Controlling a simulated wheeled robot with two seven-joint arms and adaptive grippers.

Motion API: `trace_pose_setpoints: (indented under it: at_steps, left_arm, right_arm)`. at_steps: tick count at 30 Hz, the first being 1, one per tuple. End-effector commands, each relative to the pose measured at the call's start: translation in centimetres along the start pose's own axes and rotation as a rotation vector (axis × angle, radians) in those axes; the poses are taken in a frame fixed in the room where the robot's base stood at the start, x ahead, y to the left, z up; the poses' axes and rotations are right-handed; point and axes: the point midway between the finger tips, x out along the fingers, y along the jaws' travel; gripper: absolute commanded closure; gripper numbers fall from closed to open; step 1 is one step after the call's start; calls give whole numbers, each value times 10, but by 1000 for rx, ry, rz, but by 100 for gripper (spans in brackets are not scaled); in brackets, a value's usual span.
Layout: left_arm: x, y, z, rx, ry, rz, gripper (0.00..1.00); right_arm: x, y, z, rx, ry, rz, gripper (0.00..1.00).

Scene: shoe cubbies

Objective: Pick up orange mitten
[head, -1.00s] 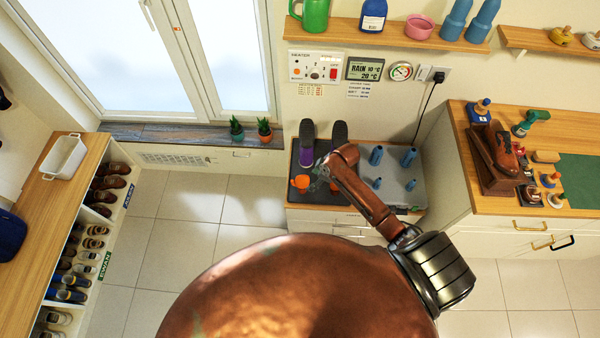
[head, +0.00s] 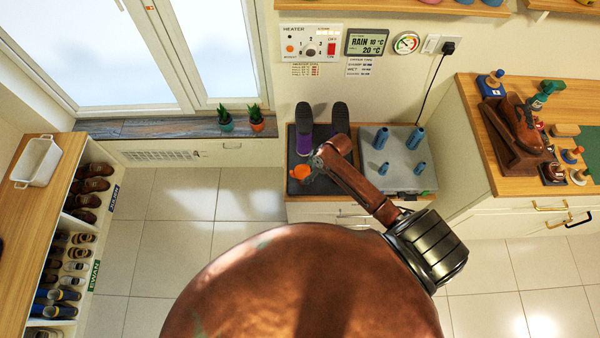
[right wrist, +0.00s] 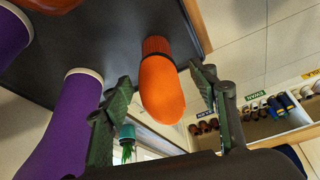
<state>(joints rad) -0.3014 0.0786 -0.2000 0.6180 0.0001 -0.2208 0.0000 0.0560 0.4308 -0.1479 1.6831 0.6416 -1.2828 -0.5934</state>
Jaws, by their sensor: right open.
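The orange mitten (head: 299,172) stands on the dark left part of the cabinet top, in front of a purple boot (head: 304,143). My right gripper (head: 312,166) is at the mitten in the head view and partly covers it. In the right wrist view the mitten (right wrist: 161,85) lies between the two spread fingers of my right gripper (right wrist: 160,82), with a gap on each side. The right gripper is open and holds nothing. My left gripper is in neither view.
A purple boot (right wrist: 70,115) stands close beside one finger in the right wrist view. Blue pegs (head: 381,138) stand on a grey plate (head: 405,160) right of my arm. Potted plants (head: 256,124) sit on the sill. Open tile floor lies left of the cabinet.

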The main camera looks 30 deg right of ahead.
Motion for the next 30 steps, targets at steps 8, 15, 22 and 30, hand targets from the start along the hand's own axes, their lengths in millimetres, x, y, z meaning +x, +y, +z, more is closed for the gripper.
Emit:
trace_pose_setpoints:
  at_steps: [8, 15, 22, 30]
  left_arm:
    - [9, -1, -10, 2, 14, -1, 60]
    - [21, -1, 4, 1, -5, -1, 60]
    - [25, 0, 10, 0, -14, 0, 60]
    - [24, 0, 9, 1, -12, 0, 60]
  right_arm:
    - [29, 0, -1, -1, 0, -2, 46]
    - [64, 2, 0, -1, -1, -4, 46]
    - [79, 3, -1, -4, 0, -2, 46]
    - [78, 3, -2, -4, 0, -1, 52]
